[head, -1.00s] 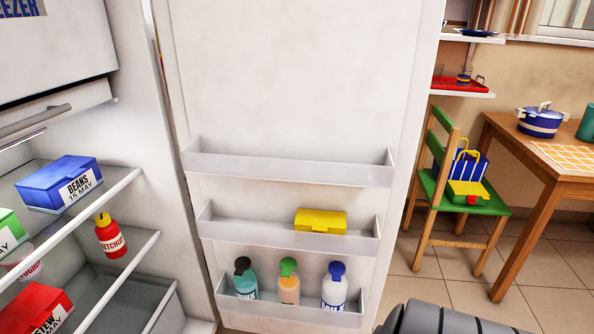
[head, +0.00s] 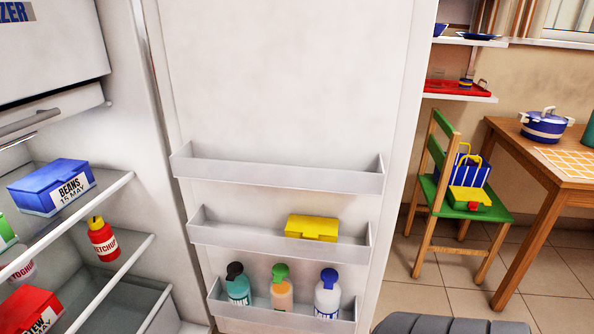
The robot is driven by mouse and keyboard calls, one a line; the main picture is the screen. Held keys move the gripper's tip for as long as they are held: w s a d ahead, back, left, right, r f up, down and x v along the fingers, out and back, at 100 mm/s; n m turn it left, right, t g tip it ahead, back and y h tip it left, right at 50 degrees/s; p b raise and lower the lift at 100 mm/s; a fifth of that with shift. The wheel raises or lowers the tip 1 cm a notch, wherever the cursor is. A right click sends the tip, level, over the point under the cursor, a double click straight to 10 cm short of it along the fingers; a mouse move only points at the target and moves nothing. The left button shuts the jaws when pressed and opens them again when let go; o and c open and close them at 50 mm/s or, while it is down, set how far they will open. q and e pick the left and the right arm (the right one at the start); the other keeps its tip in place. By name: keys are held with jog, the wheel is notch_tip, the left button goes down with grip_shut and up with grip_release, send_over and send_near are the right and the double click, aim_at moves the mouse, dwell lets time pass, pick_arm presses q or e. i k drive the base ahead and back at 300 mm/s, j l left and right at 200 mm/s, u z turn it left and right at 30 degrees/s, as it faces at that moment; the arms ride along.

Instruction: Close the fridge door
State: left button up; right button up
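The fridge door (head: 285,105) stands open in the head view, its inner face toward me, with the hinge side along the fridge body (head: 130,75) at the left. The door has three clear shelves, holding a yellow box (head: 312,228) and several bottles (head: 281,290). The fridge's inside at the left shows a blue beans box (head: 55,185), a red ketchup bottle (head: 102,238) and a red box (head: 30,309). A dark rounded part, which I take to be my own arm, shows at the bottom edge right of the door. Neither gripper is in view.
A green and wooden chair (head: 463,200) holding bags and a wooden table (head: 560,172) with a blue pot (head: 545,126) stand right of the door. Wall shelves (head: 460,94) are behind. Tiled floor (head: 455,262) lies open between the door and the chair.

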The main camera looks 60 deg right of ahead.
aim_at(273, 110)
jog(key=k+l+u, duration=0.15)
jog(key=k+l, duration=0.2)
jog(key=l, duration=0.25)
jog(key=k+l+u, duration=0.15)
jog(key=k+l, duration=0.25)
jog(key=l, duration=0.15)
jog(key=k+l+u, duration=0.15)
jog(key=k+l, duration=0.25)
jog(key=l, duration=0.15)
jog(key=l+u, duration=0.1)
jog(key=l, duration=0.3)
jog(key=k+l, duration=0.15)
jog(key=l, duration=0.3)
jog(key=k+l+u, duration=0.15)
jog(key=l, duration=0.25)
jog(key=l+u, duration=0.1)
jog(key=l, duration=0.3)
jog(key=i+l+u, duration=0.1)
jog(key=l, duration=0.25)
jog(key=i+l, duration=0.2)
jog(key=i+l+u, duration=0.15)
jog(key=l, duration=0.3)
jog(key=l+u, duration=0.1)
jog(key=l, duration=0.25)
jog(key=i, duration=0.05)
